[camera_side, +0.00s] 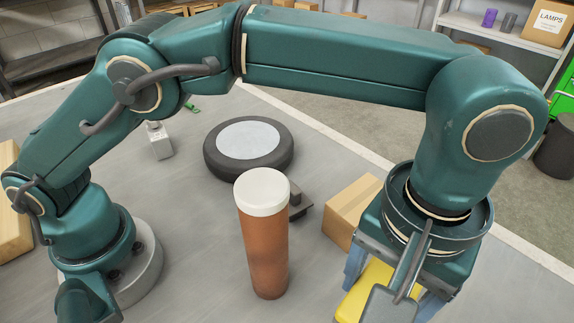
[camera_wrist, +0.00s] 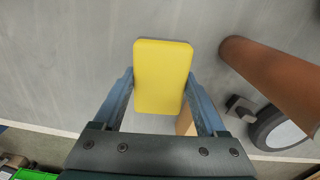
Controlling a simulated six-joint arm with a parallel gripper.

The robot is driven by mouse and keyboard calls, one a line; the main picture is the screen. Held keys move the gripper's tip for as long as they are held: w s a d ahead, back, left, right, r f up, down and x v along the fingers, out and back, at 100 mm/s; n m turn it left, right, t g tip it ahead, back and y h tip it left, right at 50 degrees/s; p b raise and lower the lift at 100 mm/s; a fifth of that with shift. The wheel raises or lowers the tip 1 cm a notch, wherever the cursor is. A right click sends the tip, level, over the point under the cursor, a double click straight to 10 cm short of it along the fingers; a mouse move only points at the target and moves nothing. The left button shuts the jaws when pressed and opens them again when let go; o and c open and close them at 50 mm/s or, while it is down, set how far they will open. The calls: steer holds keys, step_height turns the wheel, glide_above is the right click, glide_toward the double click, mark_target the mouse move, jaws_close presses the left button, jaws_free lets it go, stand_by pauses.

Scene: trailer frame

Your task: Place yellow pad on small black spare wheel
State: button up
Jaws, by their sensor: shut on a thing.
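The yellow pad (camera_wrist: 163,75) is a flat rounded rectangle between the two blue fingers of my gripper (camera_wrist: 162,82) in the wrist view. My gripper is shut on it. In the side view the pad (camera_side: 368,288) shows at the bottom right, partly hidden by my gripper. The small black spare wheel (camera_side: 248,171) lies flat on the table with a light grey disc in its middle. The wheel also shows in the wrist view (camera_wrist: 262,132), at the lower right. My gripper is well to the front right of the wheel in the side view, apart from it.
A tall brown cylinder with a white cap (camera_side: 265,240) stands in front of the wheel. A dark block (camera_side: 298,205) lies behind it. A cardboard box (camera_side: 350,207) sits between the block and my gripper. A small metal weight (camera_side: 159,142) is left of the wheel.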

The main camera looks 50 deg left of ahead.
steer(key=shift+a, duration=0.25)
steer(key=w+a+r+n, duration=0.1)
steer(key=w+a+n, duration=0.4)
steer(key=a, duration=0.7)
steer(key=w+a+r+n, duration=0.25)
steer(key=w+a, duration=0.35)
steer(key=a, duration=0.6)
steer(key=s+a+r+n, duration=0.1)
steer(key=s+a+n, duration=0.25)
steer(key=a, duration=0.85)
steer(key=s+a+r+n, duration=0.25)
steer(key=a+n, duration=0.25)
steer(key=a, duration=0.6)
glide_above(248, 138)
steer(key=shift+n, duration=0.3)
step_height(248, 138, down, 8)
steer(key=shift+r, duration=0.15)
steer(key=shift+f, duration=2)
